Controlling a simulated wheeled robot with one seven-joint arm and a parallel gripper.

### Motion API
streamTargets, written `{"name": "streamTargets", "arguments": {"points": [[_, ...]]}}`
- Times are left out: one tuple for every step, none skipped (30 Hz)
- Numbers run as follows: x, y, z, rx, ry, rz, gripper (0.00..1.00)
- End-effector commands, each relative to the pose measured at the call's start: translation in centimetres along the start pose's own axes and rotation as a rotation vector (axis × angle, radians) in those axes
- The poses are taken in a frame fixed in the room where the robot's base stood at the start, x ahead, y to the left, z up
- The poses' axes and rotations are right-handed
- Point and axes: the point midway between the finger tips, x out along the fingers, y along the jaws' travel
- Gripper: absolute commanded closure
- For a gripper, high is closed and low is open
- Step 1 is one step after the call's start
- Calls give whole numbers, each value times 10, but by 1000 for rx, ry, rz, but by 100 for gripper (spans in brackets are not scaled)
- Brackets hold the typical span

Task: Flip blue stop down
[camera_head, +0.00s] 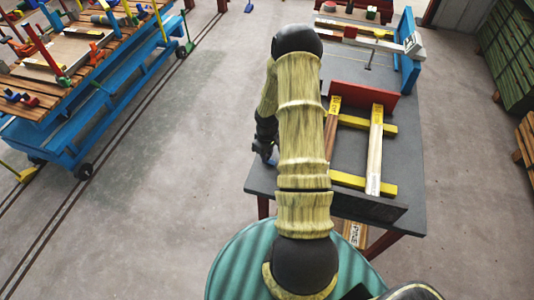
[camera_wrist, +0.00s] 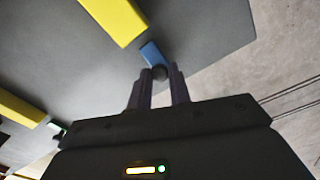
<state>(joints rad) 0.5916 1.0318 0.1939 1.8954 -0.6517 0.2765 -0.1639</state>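The blue stop (camera_wrist: 152,54) shows just beyond my fingertips in the wrist view, near the edge of the grey table. It is a short blue bar with a dark round knob at its near end. My gripper (camera_wrist: 161,72) has its two fingers apart, with the knob between or just past the tips. I cannot tell whether the fingers touch it. In the head view the blue stop (camera_head: 272,161) is a small blue patch beside my gripper (camera_head: 266,156) at the table's left edge. My arm hides part of the table there.
The grey table (camera_head: 410,160) carries a wooden frame with yellow bars (camera_head: 362,183) and a red plate (camera_head: 365,100). A yellow bar (camera_wrist: 115,18) lies near the stop in the wrist view. A blue cart (camera_head: 75,120) stands far left. Floor between is clear.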

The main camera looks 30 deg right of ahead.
Motion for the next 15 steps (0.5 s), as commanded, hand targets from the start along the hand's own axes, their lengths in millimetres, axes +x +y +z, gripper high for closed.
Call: {"name": "streamTargets", "arguments": {"points": [[0,0,0,0,0,-1,94],[0,0,0,0,0,-1,100],[0,0,0,0,0,-1,100],[0,0,0,0,0,-1,100],[0,0,0,0,-1,-1,100],[0,-1,0,-1,-3,0,100],[0,-1,0,-1,-5,1,100],[1,-1,-1,-2,-9,3,100],[2,-1,-1,-2,-18,6,100],[2,-1,-2,-3,-26,9,100],[3,-2,-3,-4,-34,14,100],[4,-2,-3,-5,-49,20,100],[5,-2,-4,-4,-62,25,100],[5,-3,-5,-5,-73,30,100],[6,-3,-6,-4,-92,39,100]]}}
